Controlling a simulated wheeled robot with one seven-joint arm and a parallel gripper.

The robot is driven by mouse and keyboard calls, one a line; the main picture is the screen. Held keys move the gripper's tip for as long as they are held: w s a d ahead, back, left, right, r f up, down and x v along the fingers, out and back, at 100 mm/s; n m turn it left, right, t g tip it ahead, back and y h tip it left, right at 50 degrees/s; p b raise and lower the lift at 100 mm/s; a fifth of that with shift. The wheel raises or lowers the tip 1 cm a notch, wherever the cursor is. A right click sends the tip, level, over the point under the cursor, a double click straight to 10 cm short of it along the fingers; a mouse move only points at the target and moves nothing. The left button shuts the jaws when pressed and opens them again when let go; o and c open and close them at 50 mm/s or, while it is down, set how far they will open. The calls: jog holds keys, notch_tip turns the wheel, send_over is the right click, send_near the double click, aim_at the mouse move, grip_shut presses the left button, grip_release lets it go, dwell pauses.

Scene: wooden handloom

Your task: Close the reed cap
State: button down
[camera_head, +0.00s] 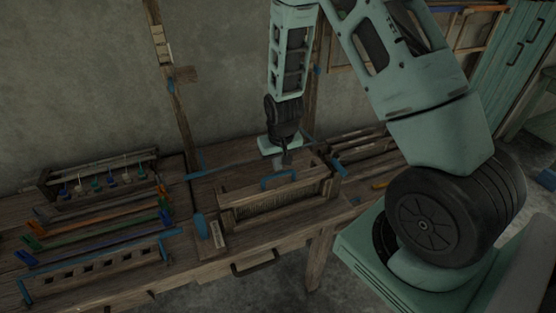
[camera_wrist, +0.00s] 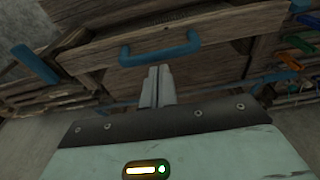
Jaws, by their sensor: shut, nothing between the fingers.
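The reed cap (camera_head: 240,192) is a wooden bar with a blue arched handle (camera_head: 278,178), lying along the top of the reed frame (camera_head: 225,216). The reed's fine slats show below the bar. I cannot tell whether the cap sits fully down on the frame. In the wrist view the cap (camera_wrist: 225,27) spans the top with its blue handle (camera_wrist: 160,48). My gripper (camera_head: 285,160) points down just behind the handle. In the wrist view my gripper (camera_wrist: 158,75) is shut and empty, its fingertips close to the handle; contact is unclear.
A blue-ended lever (camera_head: 201,225) stands left of the reed frame. Another blue-tipped piece (camera_head: 338,168) lies close on its right. Racks with coloured bars (camera_head: 100,225) fill the bench's left side. A wooden post (camera_head: 178,110) rises behind the bench.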

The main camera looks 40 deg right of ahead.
jog(key=shift+s+f+b, duration=0.25)
jog(key=shift+f+b, duration=0.15)
jog(key=shift+b, duration=0.1)
jog(key=shift+s+a+f, duration=0.15)
jog(key=shift+s+f, duration=0.1)
jog(key=shift+s, duration=0.25)
notch_tip(320, 180, up, 14)
jog(key=w, duration=0.1)
dwell(0.4)
